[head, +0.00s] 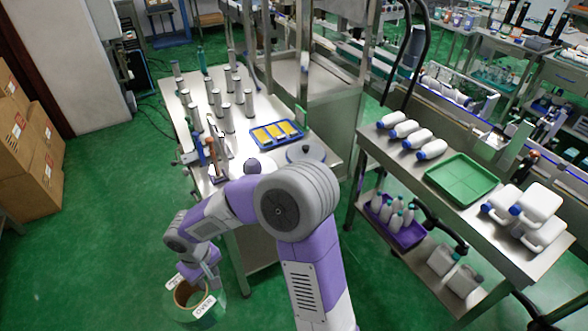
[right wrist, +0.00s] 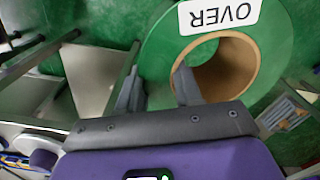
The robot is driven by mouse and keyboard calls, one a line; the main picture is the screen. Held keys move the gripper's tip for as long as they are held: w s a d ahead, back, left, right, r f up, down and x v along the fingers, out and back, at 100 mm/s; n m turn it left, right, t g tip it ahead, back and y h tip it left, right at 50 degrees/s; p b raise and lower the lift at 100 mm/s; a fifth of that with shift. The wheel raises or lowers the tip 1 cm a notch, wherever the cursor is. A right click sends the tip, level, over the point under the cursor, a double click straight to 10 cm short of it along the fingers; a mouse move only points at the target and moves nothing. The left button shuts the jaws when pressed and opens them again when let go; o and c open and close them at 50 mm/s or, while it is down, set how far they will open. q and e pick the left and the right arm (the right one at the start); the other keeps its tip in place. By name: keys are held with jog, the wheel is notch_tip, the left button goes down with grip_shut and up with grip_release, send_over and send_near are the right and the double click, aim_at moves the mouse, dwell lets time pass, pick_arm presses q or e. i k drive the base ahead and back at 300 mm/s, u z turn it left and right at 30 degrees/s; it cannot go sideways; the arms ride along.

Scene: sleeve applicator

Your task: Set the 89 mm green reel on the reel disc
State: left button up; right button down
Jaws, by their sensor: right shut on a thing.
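The green reel (head: 182,317) has a brown core and white labels, one reading OVER. It hangs at the lower left of the head view, above the green floor and off the table. My right gripper (head: 211,283) is shut on its rim. In the right wrist view, one finger of the gripper (right wrist: 158,82) is inside the core and the other is at the outer edge of the reel (right wrist: 262,48). The reel disc seems to be the round grey plate (head: 306,153) at the table's near right end, partly behind my arm. My left gripper is out of view.
The steel table (head: 238,146) carries several grey-white cylinders, a blue tray (head: 277,134) with yellow pieces, and an upright brown-and-grey fixture (head: 214,152). A second bench at right holds bottles and a green tray (head: 462,180). Cardboard boxes (head: 30,150) stand at left. Floor between is clear.

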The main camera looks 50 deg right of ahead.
aim_at(252, 170)
jog(key=z, duration=0.9)
